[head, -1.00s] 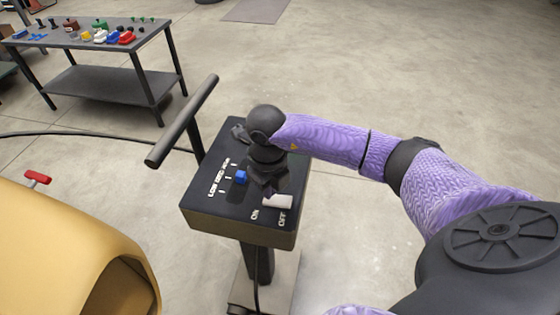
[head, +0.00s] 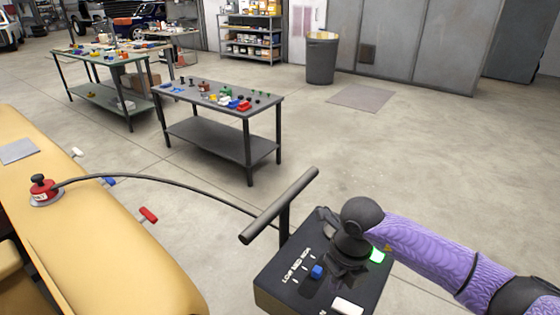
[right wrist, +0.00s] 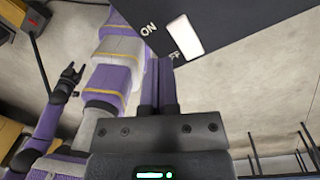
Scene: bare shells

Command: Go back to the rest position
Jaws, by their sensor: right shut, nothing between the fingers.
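My right gripper (head: 345,272) is shut and empty, close above the black control box (head: 282,297) in the head view. In the right wrist view the closed fingers (right wrist: 158,85) point toward the box edge near the rocker (right wrist: 185,36). I cannot tell whether they touch it. My left gripper (right wrist: 72,74) shows small in the right wrist view, its fingers apart and empty. It is out of the head view.
A T-shaped handle (head: 280,206) stands beside the box. A black cable (head: 165,184) runs to a red tool (head: 42,191) on the yellow shell (head: 105,225). Tables with small parts, such as the grey table (head: 205,137), stand behind. Floor to the right is clear.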

